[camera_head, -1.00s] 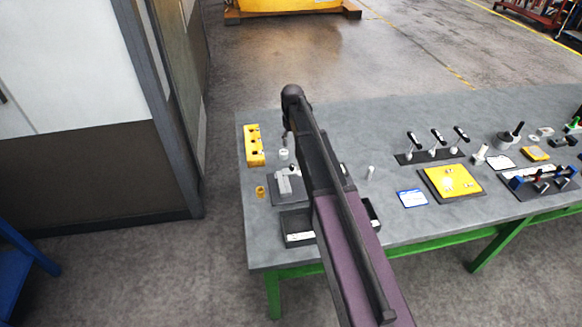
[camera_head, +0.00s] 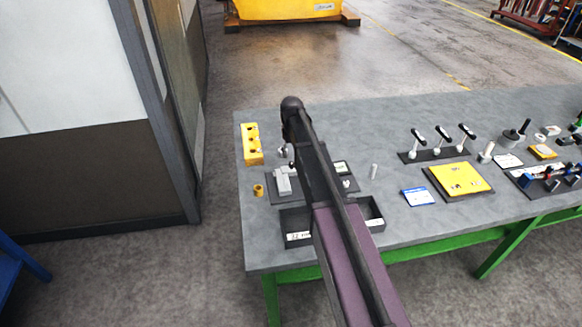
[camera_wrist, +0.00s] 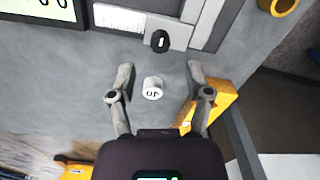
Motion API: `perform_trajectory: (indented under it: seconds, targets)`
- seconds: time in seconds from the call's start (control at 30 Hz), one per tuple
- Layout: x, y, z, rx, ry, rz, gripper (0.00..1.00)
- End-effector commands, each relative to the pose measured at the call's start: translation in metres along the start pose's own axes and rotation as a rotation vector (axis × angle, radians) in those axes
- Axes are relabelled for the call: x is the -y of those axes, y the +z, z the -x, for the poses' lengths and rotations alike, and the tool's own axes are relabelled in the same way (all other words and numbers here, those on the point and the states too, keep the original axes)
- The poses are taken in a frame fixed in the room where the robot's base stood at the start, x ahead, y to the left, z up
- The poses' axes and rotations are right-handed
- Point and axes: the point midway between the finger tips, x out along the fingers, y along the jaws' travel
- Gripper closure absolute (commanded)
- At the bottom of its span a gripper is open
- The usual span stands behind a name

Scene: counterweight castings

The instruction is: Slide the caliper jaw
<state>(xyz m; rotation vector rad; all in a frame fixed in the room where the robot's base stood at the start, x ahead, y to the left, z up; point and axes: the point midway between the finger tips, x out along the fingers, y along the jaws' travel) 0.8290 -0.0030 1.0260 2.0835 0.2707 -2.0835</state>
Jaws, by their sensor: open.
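The caliper sits on a dark base plate on the bench, and its grey block (camera_head: 283,183) shows left of my arm in the head view. In the wrist view, a grey jaw block with a black thumb knob (camera_wrist: 160,41) lies at the top, beside a white marked scale (camera_wrist: 118,19). A display (camera_wrist: 45,8) is cut off at top left. My gripper (camera_wrist: 160,68) is open and empty, its fingertips short of the knob in the picture. A small white numbered cylinder (camera_wrist: 152,88) stands on the bench, seen between the fingers. My arm hides part of the caliper in the head view.
A yellow block with holes (camera_head: 251,144) and a small yellow ring (camera_head: 258,190) stand at the bench's left edge. A black tray (camera_head: 296,224) lies in front of the caliper. A pale pin (camera_head: 374,171) and a yellow plate (camera_head: 459,181) are to the right.

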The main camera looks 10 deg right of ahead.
Motion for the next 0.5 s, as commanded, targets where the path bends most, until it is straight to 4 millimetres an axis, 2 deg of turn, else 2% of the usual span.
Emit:
perform_trajectory:
  seconds: [0.03, 0.5]
  targets:
    - [0.000, 0.000, -0.008, 0.000, 0.000, 0.000, 0.35]
    - [0.001, 0.000, -0.042, 0.000, 0.000, 0.001, 0.35]
